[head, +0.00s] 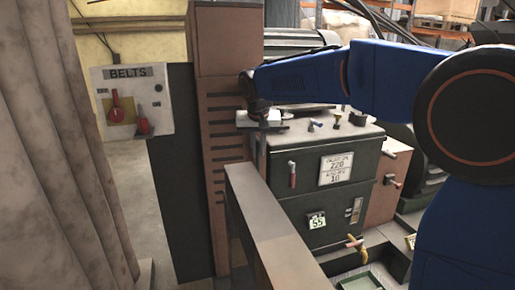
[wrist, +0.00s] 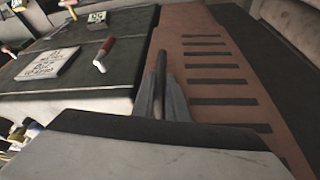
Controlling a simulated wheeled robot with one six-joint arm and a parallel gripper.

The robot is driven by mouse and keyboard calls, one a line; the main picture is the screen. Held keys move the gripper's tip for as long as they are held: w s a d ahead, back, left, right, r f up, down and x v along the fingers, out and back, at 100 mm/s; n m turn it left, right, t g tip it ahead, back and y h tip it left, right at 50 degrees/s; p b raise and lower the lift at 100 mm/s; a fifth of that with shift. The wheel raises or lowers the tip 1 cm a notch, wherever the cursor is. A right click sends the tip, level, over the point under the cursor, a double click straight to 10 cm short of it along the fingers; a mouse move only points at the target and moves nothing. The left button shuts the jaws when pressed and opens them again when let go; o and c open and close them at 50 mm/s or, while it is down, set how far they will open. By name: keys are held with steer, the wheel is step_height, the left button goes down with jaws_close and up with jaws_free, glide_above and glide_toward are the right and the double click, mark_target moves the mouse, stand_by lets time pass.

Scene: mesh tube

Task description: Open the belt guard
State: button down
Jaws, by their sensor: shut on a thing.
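The belt guard (head: 222,150) is a tall, reddish-brown panel with a column of dark horizontal slots, left of centre in the head view. It also shows in the wrist view (wrist: 215,75), running away at the right. My gripper (head: 262,122) is at the guard's right side, near its upper slots. In the wrist view my gripper (wrist: 162,103) has its two grey fingers closed on a dark upright handle bar (wrist: 160,62) beside the slots. The fingers hide part of the bar. I cannot tell whether the guard stands ajar.
A "BELTS" switch panel (head: 132,100) with red knobs hangs at the left. A dark green machine cabinet (head: 325,180) with levers and labels stands to the right. A long beam (head: 262,225) runs below my gripper. A grey curtain (head: 50,150) fills the left edge.

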steer(key=s+a+m+g+h, duration=0.2)
steer(key=s+a+m+h, duration=0.2)
steer(key=s+a+m, duration=0.9)
steer(key=shift+s+a+g, duration=0.3)
steer(key=shift+s+a, duration=2.25)
steer(key=shift+a, duration=0.6)
steer(key=c, duration=1.8)
jaws_free()
steer(key=shift+o, duration=0.2)
